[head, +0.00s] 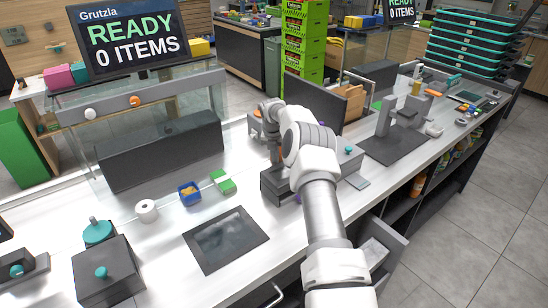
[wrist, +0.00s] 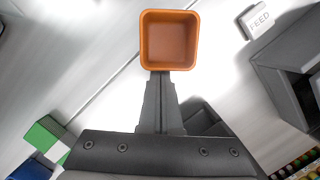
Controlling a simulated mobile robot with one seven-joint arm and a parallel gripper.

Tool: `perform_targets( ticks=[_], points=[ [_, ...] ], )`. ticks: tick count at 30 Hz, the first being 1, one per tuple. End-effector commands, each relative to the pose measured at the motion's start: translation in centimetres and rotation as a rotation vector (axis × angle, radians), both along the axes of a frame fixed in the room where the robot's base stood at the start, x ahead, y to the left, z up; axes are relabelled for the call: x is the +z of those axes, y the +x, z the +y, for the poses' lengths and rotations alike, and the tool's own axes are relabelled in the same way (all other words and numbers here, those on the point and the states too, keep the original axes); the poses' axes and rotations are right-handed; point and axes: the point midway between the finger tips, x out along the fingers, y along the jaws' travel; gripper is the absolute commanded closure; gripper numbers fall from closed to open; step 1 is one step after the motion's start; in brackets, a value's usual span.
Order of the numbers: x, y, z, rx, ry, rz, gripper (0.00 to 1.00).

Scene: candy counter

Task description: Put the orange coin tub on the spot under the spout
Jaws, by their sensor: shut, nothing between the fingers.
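The orange coin tub (wrist: 168,63) is a square, open-topped tub in the upper middle of the wrist view. It looks empty. My gripper (wrist: 161,76) is shut, with its fingertips right at the tub's near rim. Nothing is held between the fingers, and I cannot tell whether they touch the tub. In the head view my gripper (head: 276,160) hangs over the counter beside a dark box. I cannot make out the tub for sure there. The spout and the spot under it cannot be clearly picked out.
A FEED key (wrist: 260,19) and a dark machine (wrist: 294,62) are at the right of the wrist view. A green-and-white block (head: 222,182), a blue bin (head: 190,193) and a white roll (head: 146,210) stand left of my arm. A dark inset panel (head: 225,240) lies in front.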

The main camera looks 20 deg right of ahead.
Motion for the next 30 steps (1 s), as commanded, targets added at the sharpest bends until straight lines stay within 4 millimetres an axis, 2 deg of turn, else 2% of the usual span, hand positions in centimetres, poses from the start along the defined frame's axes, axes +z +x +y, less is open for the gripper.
perform_targets(
  ticks=[4,8,11,24,30],
  points=[
    [0.4,0.0,0.1,0.0,-0.001,-0.001,1.0],
    [1.8,-0.3,0.2,0.001,-0.001,-0.002,1.0],
    [3.5,-0.7,0.5,0.001,-0.001,-0.001,1.0],
    [13.5,-2.7,1.9,0.0,-0.001,-0.003,1.0],
    [16.1,-3.3,2.3,0.0,0.0,-0.001,1.0]
  ],
)
